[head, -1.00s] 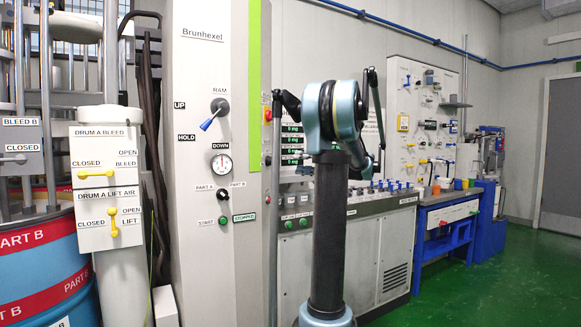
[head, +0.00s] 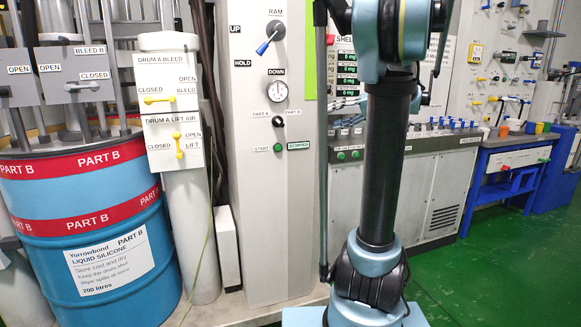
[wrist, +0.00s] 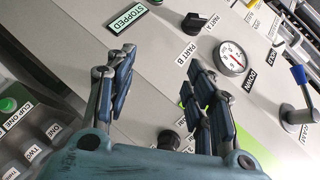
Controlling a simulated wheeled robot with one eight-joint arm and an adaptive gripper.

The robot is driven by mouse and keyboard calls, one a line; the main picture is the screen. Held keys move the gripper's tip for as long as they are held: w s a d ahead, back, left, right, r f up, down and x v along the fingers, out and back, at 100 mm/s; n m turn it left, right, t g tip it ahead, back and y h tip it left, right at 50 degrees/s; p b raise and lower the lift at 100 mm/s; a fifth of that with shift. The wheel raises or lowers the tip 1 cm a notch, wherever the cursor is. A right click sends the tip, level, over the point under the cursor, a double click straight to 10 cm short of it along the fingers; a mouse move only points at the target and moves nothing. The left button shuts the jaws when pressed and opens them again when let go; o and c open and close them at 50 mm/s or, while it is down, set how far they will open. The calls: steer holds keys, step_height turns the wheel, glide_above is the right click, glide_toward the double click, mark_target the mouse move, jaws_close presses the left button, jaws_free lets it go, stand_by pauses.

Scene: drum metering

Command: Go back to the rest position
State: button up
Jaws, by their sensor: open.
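My gripper (wrist: 160,95) shows in the wrist view with its two fingers spread apart and nothing between them. It faces the grey control panel (wrist: 150,60), with the STOPPED label (wrist: 128,17), the dial gauge (wrist: 229,58) and the blue-tipped ram lever (wrist: 299,90) beyond the fingers. I cannot judge the gap to the panel. In the head view my arm stands upright right of the cabinet (head: 250,200), and the gripper itself is out of the picture.
A blue Part B drum (head: 90,235) stands at the left beside the drum A valve box (head: 172,128). A console (head: 440,180) and a blue workbench (head: 505,165) stand behind and right of my arm. Green floor (head: 500,270) is clear at the lower right.

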steer(key=s+a+f+g+h, duration=0.2)
steer(key=s+a+f+h, duration=0.1)
steer(key=s+f, duration=0.55)
steer(key=s+a+f+g+h, duration=0.1)
steer(key=s+a+f+h, duration=0.25)
steer(key=s+f, duration=0.55)
steer(key=s+d+f+h, duration=0.3)
steer(key=s+f, duration=0.4)
steer(key=s+d+f+h, duration=0.3)
steer(key=s+f, duration=0.4)
steer(key=shift+f, duration=0.3)
steer(key=shift+d, duration=0.1)
steer(key=shift+w+f, duration=0.2)
steer(key=shift+w, duration=0.25)
